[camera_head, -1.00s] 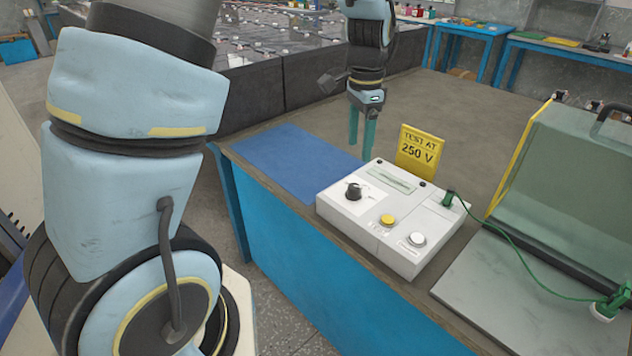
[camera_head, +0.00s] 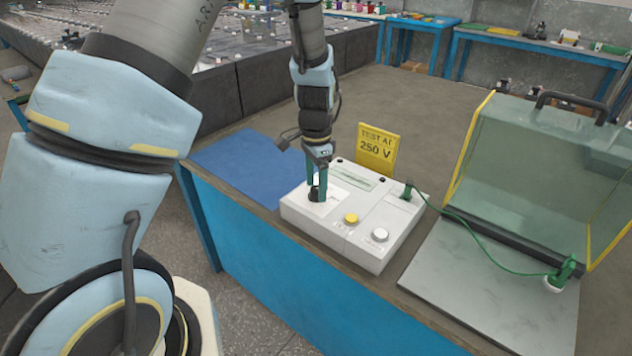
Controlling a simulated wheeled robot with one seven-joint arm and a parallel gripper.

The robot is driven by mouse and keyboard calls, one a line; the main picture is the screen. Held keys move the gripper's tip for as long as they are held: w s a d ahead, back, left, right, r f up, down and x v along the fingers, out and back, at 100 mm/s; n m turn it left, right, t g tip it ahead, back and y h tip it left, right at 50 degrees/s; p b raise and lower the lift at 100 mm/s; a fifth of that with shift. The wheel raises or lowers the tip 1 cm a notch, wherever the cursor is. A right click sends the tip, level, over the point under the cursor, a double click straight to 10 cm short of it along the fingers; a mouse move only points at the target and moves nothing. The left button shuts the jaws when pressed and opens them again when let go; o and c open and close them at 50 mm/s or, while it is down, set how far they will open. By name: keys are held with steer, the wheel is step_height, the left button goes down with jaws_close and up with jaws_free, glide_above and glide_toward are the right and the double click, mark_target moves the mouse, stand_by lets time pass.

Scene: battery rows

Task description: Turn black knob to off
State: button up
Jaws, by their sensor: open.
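The black knob (camera_head: 316,194) sits on the left part of the top of a white control box (camera_head: 347,245) on the table. My gripper (camera_head: 316,187) points down over the knob, its two teal fingers apart, one on each side of it as far as I can see. The fingers partly hide the knob, so I cannot read its pointer or tell whether they touch it. A yellow button (camera_head: 351,218) and a white button (camera_head: 380,234) are to the right of the knob on the same box.
A yellow "TEST AT 250 V" sign (camera_head: 377,150) stands behind the box. A green cable (camera_head: 480,246) runs right to a grey plate (camera_head: 480,290). A clear hood with yellow edges (camera_head: 520,170) stands at the right. A blue mat (camera_head: 240,165) lies left of the box, bare.

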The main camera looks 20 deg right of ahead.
jaws_close()
stand_by(0.6)
